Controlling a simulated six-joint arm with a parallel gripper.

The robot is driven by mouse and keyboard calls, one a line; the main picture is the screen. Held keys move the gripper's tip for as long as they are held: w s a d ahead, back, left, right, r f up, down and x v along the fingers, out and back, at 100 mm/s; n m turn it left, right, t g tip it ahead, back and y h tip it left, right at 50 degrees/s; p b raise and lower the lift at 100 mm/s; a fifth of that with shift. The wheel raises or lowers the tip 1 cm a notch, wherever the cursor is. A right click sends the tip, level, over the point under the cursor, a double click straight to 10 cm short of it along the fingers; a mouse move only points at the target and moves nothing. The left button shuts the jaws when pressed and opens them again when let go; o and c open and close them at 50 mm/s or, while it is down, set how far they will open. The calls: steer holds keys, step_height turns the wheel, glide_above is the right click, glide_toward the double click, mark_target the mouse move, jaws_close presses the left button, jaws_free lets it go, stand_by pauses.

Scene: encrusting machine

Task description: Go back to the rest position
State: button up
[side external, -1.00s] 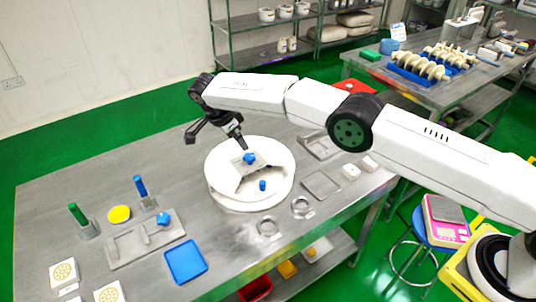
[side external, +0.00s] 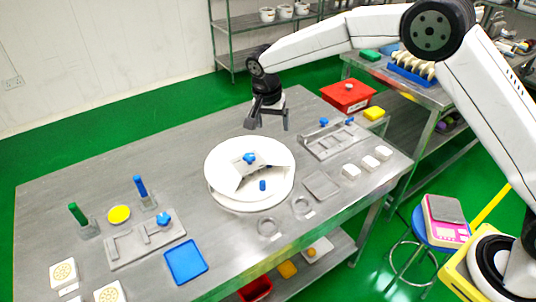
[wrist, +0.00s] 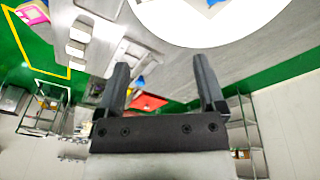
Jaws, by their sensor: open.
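My gripper (side external: 268,124) is open and empty in the side external view. It hangs above the far side of the steel table (side external: 75,180), just behind the white round turntable (side external: 215,190). In the wrist view my gripper (wrist: 162,85) shows its two dark fingers spread apart with nothing between them. The turntable carries a grey metal piece with a blue knob (side external: 249,158) and a small blue peg (side external: 262,186). The turntable's edge also shows at the top of the wrist view (wrist: 180,28).
A grey fixture plate (side external: 335,142) and several white blocks (side external: 351,171) stand to the right. A red box (side external: 347,96) and a yellow block (side external: 374,113) are at the back right. A blue tray (side external: 186,262) and a yellow disc (side external: 119,215) lie at left. The back left table is clear.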

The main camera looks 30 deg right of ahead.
steer(key=s+d+n, duration=0.3)
steer(key=s, duration=0.6)
steer(key=s+d+n+t+y, duration=0.1)
steer(key=s+d+n, duration=0.2)
steer(key=s, duration=0.6)
steer(key=s+d+n+t+y, duration=0.1)
steer(key=s+d+n, duration=0.2)
steer(key=s, duration=0.6)
steer(key=shift+s+d+n, duration=0.35)
steer(key=shift+n, duration=0.15)
steer(key=shift+r, duration=0.1)
